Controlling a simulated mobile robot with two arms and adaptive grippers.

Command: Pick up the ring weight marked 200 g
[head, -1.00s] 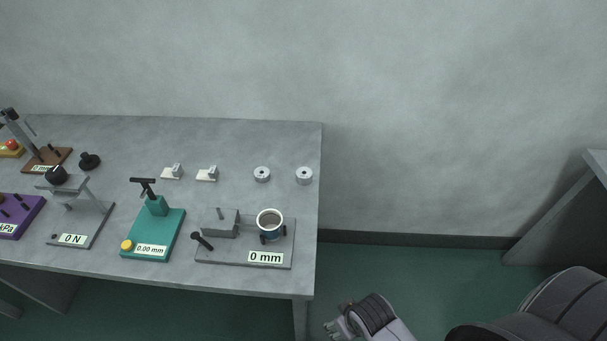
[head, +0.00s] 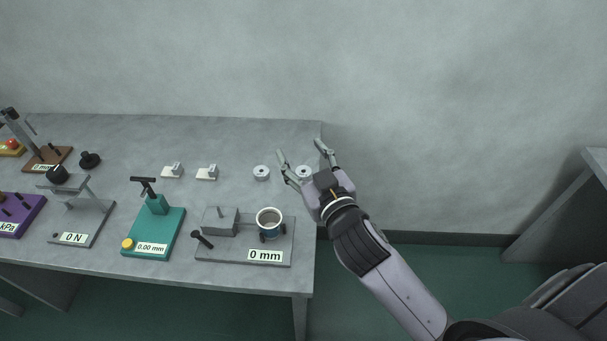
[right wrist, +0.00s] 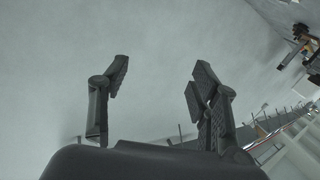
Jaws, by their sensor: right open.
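Two small silver ring weights are on the grey table near its right end. The left ring weight (head: 261,173) is in full view. The right ring weight (head: 302,171) is partly hidden behind my right gripper. Their markings are too small to read, so I cannot tell which is the 200 g one. My right gripper (head: 302,149) is open and empty, reaching over the right end of the table by the right ring weight. In the right wrist view its spread fingers (right wrist: 160,80) show with only grey wall between them. My left gripper is not in view.
The table (head: 230,140) holds a plate marked 0 mm (head: 225,254) with a cup (head: 269,221), a teal device (head: 150,230) and two small white pieces (head: 172,171) (head: 207,173). Its back strip is clear. Wall stands behind.

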